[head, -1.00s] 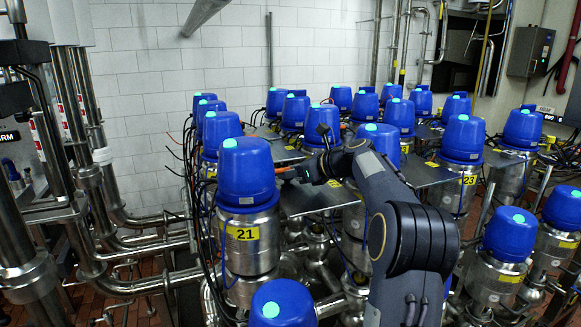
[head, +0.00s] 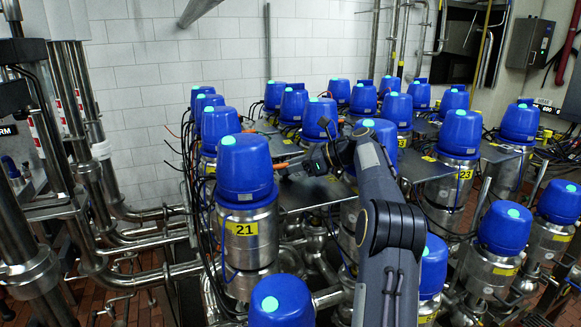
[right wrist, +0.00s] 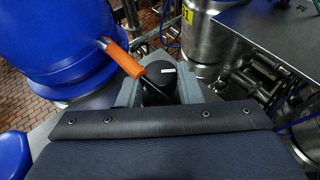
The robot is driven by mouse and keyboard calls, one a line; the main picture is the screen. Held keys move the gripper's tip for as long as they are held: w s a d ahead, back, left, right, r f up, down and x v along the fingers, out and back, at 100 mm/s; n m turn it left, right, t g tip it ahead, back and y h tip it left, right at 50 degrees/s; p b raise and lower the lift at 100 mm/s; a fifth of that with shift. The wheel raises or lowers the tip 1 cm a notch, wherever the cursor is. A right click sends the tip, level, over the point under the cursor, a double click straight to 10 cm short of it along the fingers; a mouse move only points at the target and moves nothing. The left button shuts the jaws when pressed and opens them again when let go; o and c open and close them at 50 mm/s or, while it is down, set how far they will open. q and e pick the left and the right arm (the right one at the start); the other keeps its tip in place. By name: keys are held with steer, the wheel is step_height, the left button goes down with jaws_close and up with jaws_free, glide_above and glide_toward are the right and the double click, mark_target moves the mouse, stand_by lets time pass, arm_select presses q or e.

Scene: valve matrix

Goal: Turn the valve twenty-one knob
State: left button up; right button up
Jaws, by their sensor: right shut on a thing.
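Valve twenty-one (head: 245,205) stands left of centre in the head view, a steel body with a blue cap and a yellow "21" label. Its orange knob (head: 280,165) sticks out at the right side beneath the cap. In the right wrist view the orange knob (right wrist: 120,57) slants down from the blue cap (right wrist: 60,45) toward the jaws, with a dark rod at its lower end. My right gripper (head: 290,170) is at the knob and shut on it; the exact contact is partly hidden. My left gripper is not in view.
Several similar blue-capped valves stand in rows behind and to the right, with valve 23 (head: 460,165) nearby. A front valve cap (head: 281,302) is below valve twenty-one. Grey plates (head: 305,192) lie between valves. Pipes (head: 95,200) and loose cables crowd the left.

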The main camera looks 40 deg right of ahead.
steer(key=o, duration=1)
steer(key=shift+r, duration=0.3)
step_height(320, 180, up, 2)
steer(key=shift+r, duration=0.25)
steer(key=s+a+r+b, duration=0.1)
steer(key=s+a+r, duration=0.2)
steer(key=s+a+r+b, duration=0.1)
steer(key=s+a+r, duration=0.1)
steer(key=s+r, duration=0.1)
steer(key=s+a+r+b, duration=0.2)
steer(key=s+a+r, duration=0.1)
steer(key=s, duration=0.1)
steer(key=shift+a+r, duration=0.2)
steer(key=shift+a, duration=0.15)
steer(key=shift+s+a+r, duration=0.25)
steer(key=shift+s+a, duration=0.05)
